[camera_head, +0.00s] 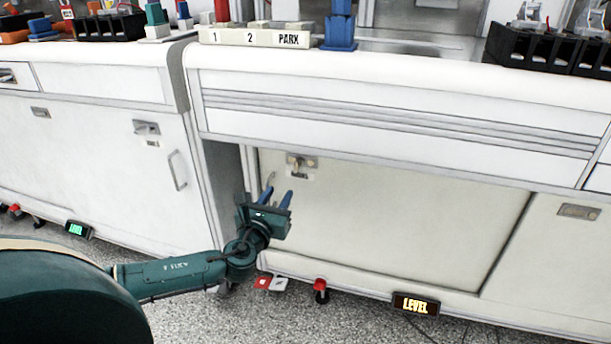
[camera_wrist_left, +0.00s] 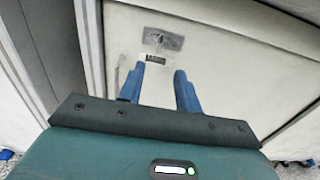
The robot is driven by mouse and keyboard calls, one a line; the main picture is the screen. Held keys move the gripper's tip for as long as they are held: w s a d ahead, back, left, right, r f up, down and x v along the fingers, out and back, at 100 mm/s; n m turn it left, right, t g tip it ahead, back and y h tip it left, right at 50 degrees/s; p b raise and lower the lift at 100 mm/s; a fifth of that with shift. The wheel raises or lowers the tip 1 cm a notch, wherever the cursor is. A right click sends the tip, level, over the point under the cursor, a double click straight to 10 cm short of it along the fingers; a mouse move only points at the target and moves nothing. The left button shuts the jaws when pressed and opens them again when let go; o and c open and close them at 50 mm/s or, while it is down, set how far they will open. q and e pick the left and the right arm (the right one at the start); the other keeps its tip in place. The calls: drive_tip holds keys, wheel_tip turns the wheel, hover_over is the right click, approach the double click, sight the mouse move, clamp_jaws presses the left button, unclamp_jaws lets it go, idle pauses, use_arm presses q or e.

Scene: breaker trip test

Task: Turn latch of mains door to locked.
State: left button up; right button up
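A pale cabinet door (camera_head: 400,220) sits under the middle bench, and its label is too small to read as mains. A small metal latch (camera_head: 300,161) is on its upper left, with a label plate below. The latch also shows in the left wrist view (camera_wrist_left: 163,39), ahead of the fingers; its turned position is hard to tell. My left gripper (camera_head: 278,195) is open and empty, its blue fingers apart, just below the latch and not touching it. In the wrist view a bar handle lies beside the left finger. My right gripper is not in view.
A second door (camera_head: 100,165) at the left has its own latch (camera_head: 146,128) and a bar handle (camera_head: 179,170). A lit LEVEL sign (camera_head: 415,304) is low on the middle cabinet. The bench edge (camera_head: 400,85) overhangs above.

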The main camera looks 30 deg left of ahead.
sight(295, 167)
use_arm(q)
drive_tip(key=b+x, duration=0.4)
drive_tip(key=x, duration=0.8)
drive_tip(key=shift+w, duration=0.1)
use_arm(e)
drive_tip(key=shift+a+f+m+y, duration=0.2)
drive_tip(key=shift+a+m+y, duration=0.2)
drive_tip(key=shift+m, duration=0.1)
use_arm(q)
drive_tip(key=shift+c, duration=0.2)
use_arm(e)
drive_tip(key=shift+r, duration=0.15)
use_arm(q)
clamp_jaws()
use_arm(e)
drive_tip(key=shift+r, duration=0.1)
